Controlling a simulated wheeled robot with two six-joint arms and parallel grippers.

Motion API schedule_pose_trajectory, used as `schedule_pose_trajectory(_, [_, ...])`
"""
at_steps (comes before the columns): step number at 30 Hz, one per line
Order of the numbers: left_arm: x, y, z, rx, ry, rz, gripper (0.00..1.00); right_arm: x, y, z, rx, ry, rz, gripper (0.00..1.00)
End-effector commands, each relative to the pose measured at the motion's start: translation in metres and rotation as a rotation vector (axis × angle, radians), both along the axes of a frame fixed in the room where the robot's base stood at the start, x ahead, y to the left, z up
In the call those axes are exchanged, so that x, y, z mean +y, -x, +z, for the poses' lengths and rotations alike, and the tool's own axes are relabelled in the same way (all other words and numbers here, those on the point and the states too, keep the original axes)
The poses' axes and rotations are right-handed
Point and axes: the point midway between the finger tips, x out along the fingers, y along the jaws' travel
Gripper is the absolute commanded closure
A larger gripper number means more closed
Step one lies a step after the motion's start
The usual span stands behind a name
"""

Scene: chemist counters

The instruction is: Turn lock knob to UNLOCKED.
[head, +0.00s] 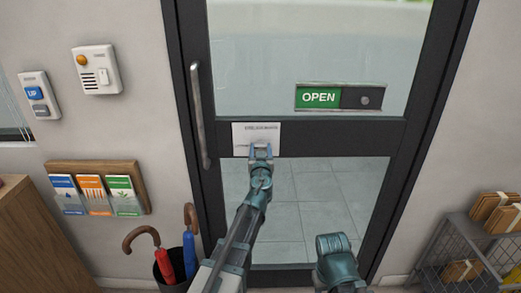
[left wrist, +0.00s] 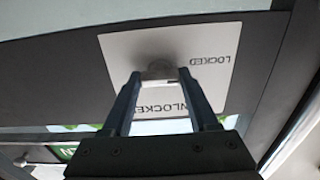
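The white lock plate (head: 241,131) is on the door's dark middle rail, left of centre. In the left wrist view the plate (left wrist: 120,55) shows LOCKED on one side and UNLOCKED on another, partly hidden by a finger. The grey lock knob (left wrist: 160,71) stands out from the plate. My left gripper (head: 259,150) is at the plate; in the left wrist view its fingertips (left wrist: 160,78) lie on both sides of the knob, which fills the gap between them. Which label the knob points to cannot be told.
A vertical door handle (head: 200,115) is left of the plate. A green OPEN sign (head: 340,97) is on the glass. Umbrellas in a stand (head: 168,262) are low left, a wire rack (head: 462,250) low right. Wall panels and a leaflet rack (head: 98,188) are left.

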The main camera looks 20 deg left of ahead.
Motion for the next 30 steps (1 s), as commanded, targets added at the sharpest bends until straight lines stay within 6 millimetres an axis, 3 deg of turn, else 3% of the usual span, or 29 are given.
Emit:
schedule_pose_trajectory(1, [0.0001,0.0001,0.0000,0.000,0.000,0.000,0.69,0.0000,0.0000,0.0000,0.000,0.000,0.000,0.50])
schedule_pose_trajectory(6, [0.0000,0.0002,0.0000,0.000,0.000,0.000,0.96,0.0000,0.0000,0.0000,0.000,0.000,0.000,0.50])
schedule_pose_trajectory(17, [0.0000,0.0002,0.0000,0.025,-0.086,0.000,0.96,0.0000,0.0000,0.0000,0.000,0.000,0.000,0.50])
schedule_pose_trajectory(30, [-0.0001,0.0002,0.0000,0.132,-0.457,0.000,0.96,0.0000,0.0000,0.0000,0.000,0.000,0.000,0.50])
